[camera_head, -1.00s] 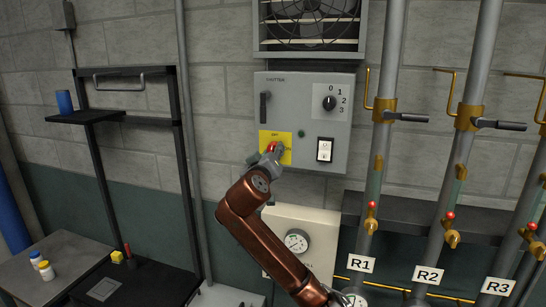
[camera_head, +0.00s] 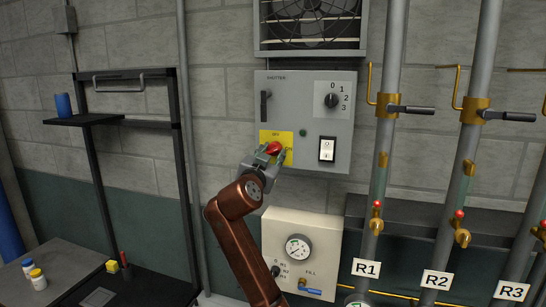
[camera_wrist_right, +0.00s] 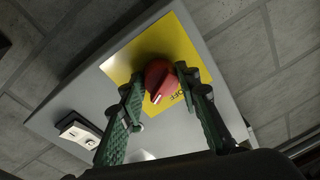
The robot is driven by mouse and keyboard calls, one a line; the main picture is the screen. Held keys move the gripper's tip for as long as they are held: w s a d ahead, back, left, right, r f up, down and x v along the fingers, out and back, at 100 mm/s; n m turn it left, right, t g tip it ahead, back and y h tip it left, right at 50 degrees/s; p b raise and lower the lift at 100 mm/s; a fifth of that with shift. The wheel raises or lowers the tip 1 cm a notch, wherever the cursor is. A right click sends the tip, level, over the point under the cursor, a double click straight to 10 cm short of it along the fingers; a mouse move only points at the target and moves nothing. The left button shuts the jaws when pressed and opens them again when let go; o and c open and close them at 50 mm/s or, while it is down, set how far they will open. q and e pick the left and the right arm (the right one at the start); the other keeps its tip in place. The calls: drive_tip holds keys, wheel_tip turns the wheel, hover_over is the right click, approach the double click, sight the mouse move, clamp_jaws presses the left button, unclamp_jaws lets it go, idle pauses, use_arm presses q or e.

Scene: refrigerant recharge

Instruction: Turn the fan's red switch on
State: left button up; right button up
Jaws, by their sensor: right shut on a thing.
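The red switch (camera_head: 274,148) is a round knob on a yellow plate (camera_head: 264,136) on the grey fan control box (camera_head: 285,98). In the right wrist view, the red knob (camera_wrist_right: 159,80) sits between the two green fingers, and a white mark on it points down and slightly left. The word OFF shows on the yellow plate (camera_wrist_right: 158,45) beside the knob. My right gripper (camera_head: 272,153) is shut on the red switch, one finger on each side, hiding part of the plate. My left gripper is not in view.
The box also carries a 0-to-3 dial (camera_head: 331,100), a white rocker switch (camera_head: 327,149) and a black handle (camera_head: 264,107). The fan (camera_head: 312,20) is above. A gauge panel (camera_head: 301,245) is below. Pipes with valves (camera_head: 390,109) stand to the right.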

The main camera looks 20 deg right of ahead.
drive_tip(key=m+h, duration=0.1)
drive_tip(key=m, duration=0.4)
drive_tip(key=shift+a+b, duration=0.1)
drive_tip(key=shift+b, duration=0.2)
drive_tip(key=shift+m, duration=0.4)
drive_tip(key=o, duration=1.2)
drive_tip(key=shift+c, duration=0.2)
drive_tip(key=v, duration=1.2)
drive_tip(key=shift+r, duration=0.15)
